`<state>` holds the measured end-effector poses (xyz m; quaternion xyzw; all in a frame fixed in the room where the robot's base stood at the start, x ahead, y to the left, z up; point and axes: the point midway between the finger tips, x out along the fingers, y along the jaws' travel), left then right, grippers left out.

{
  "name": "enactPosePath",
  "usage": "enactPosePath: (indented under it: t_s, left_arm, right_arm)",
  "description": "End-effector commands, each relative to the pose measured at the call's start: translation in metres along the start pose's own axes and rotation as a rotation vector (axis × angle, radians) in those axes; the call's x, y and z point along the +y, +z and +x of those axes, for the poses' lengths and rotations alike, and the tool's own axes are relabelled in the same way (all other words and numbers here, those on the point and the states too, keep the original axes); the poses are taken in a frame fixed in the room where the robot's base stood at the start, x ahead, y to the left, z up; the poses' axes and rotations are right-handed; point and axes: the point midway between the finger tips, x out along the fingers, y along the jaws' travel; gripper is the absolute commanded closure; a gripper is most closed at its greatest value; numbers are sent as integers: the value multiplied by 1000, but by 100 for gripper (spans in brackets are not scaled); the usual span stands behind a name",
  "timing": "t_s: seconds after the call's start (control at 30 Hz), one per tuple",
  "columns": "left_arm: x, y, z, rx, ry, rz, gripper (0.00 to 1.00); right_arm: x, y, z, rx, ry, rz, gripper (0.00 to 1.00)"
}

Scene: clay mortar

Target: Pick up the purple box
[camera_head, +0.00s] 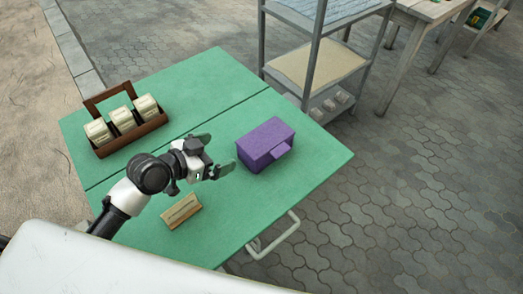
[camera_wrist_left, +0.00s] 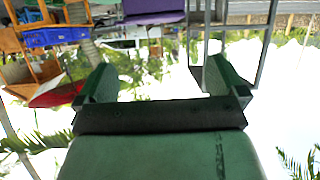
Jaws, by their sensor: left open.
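The purple box (camera_head: 266,144) sits on the green table (camera_head: 224,88), right of the middle, with a small tab on its front side. My left gripper (camera_head: 217,153) is open and empty, just left of the box and apart from it, its fingers pointing towards it. In the left wrist view my gripper (camera_wrist_left: 165,85) shows its two green fingers spread wide with nothing between them. Part of a purple surface (camera_wrist_left: 152,17), which looks like the box, shows at the top edge of that view. My right gripper is not in view.
A small wooden block (camera_head: 181,211) lies in front of my left gripper. A metal shelf rack (camera_head: 314,62) stands behind the table's right corner. Table around the box is clear.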

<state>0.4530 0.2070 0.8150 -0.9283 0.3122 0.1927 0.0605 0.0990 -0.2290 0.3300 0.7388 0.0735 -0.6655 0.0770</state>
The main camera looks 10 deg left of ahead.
Motion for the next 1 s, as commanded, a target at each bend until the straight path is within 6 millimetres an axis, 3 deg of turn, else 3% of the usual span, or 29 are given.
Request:
enactPosePath:
  t_s: [0.03, 0.1, 0.27, 0.43, 0.8, 1.0]
  left_arm:
    - [-4, 10, 6, 15, -2, 2, 0]
    - [-2, 16, 8, 12, -1, 0, 0]
    - [-3, 19, 18, 14, -2, -4, 0]
    - [-2, 18, 46, 13, -2, -6, 0]
    - [0, 21, 84, 11, 0, -6, 0]
    - [0, 23, 111, 11, -2, -4, 0]
  right_arm:
    - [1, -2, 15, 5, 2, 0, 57]
    - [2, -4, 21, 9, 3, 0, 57]
    - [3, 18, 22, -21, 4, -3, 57]
    - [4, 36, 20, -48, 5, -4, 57]
    - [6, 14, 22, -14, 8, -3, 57]
    - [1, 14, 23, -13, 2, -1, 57]
